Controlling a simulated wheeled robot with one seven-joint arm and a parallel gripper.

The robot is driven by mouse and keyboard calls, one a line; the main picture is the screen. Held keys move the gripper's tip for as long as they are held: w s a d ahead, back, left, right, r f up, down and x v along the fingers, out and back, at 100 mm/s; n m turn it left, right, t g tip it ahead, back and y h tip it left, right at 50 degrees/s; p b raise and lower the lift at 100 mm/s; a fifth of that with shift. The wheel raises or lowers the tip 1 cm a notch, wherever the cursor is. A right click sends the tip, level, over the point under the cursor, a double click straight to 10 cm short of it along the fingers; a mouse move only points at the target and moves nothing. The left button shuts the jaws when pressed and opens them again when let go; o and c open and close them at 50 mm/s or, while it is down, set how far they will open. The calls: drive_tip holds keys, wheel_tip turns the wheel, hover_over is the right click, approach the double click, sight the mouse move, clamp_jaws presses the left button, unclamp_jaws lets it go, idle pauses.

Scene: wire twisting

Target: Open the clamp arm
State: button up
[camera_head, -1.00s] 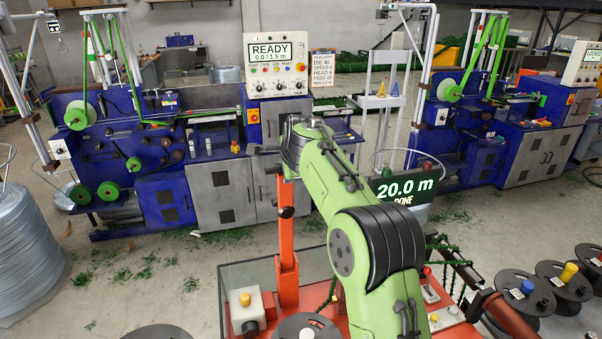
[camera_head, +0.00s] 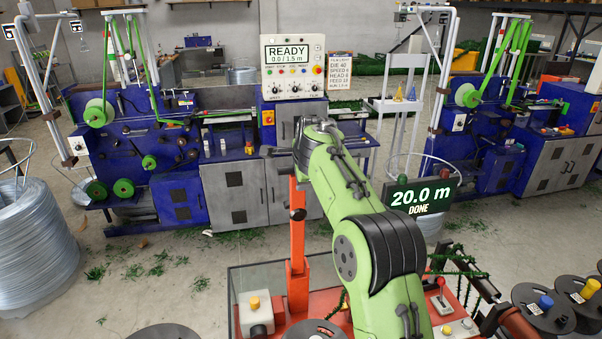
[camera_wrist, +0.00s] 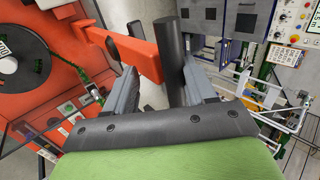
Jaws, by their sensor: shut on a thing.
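The clamp arm is an orange bar with a black cylindrical handle. In the wrist view the orange bar (camera_wrist: 135,58) comes in from the upper left, and the black handle (camera_wrist: 171,62) stands between my fingers. My gripper (camera_wrist: 163,88) is shut on this handle. In the head view an orange upright (camera_head: 298,255) with a black knob rises from the orange machine base (camera_head: 315,308). Its top ends at the end of my green arm, and my fingers are mostly hidden there.
A black reel (camera_wrist: 22,62) lies on the orange machine in the wrist view. A white box with a yellow button (camera_head: 255,315) stands left of the upright. A "20.0 m DONE" display (camera_head: 421,198) is right of my arm. Blue machines (camera_head: 235,190) stand behind, across open floor.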

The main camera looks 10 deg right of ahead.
drive_tip(key=shift+s+f, duration=0.15)
drive_tip(key=v, duration=1.6)
drive_tip(key=shift+b, duration=0.3)
